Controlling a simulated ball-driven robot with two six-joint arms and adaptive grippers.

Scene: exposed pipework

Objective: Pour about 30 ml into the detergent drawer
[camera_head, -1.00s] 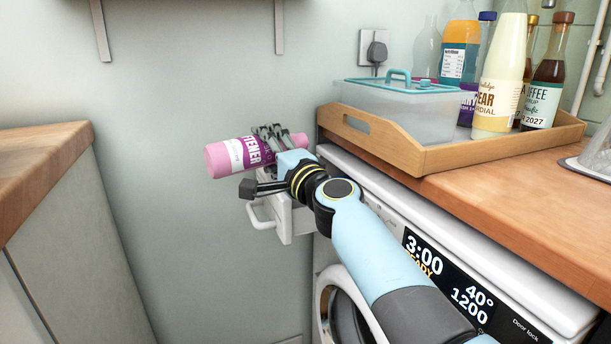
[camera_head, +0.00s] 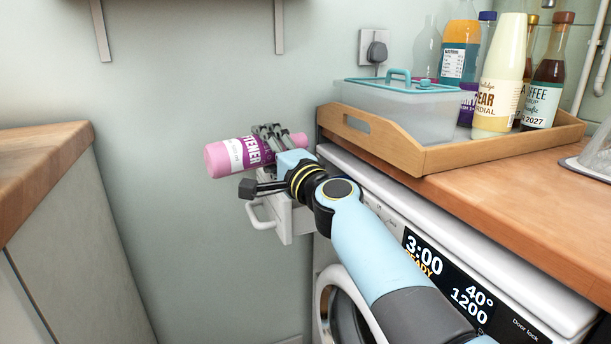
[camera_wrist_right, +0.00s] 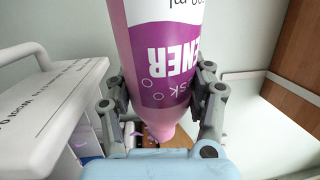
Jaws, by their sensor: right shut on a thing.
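The pink softener bottle (camera_head: 222,158) with a purple and white label lies almost level in the air, its base to the left. My right gripper (camera_head: 270,140) is shut around it, above the pulled-out white detergent drawer (camera_head: 292,222). In the right wrist view the bottle (camera_wrist_right: 165,60) narrows toward its neck between the fingers of the right gripper (camera_wrist_right: 162,92). The drawer (camera_wrist_right: 50,95) shows at the left there. The bottle's mouth and most of the drawer's inside are hidden, and I cannot tell clearly whether liquid is flowing. My left gripper is not in view.
The washing machine (camera_head: 470,262) stands under the wooden worktop (camera_head: 520,205). A wooden tray (camera_head: 430,160) there holds a clear lidded box (camera_head: 400,108) and several bottles. Another wooden-topped counter (camera_head: 40,165) is at the left. The wall behind the softener bottle is bare.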

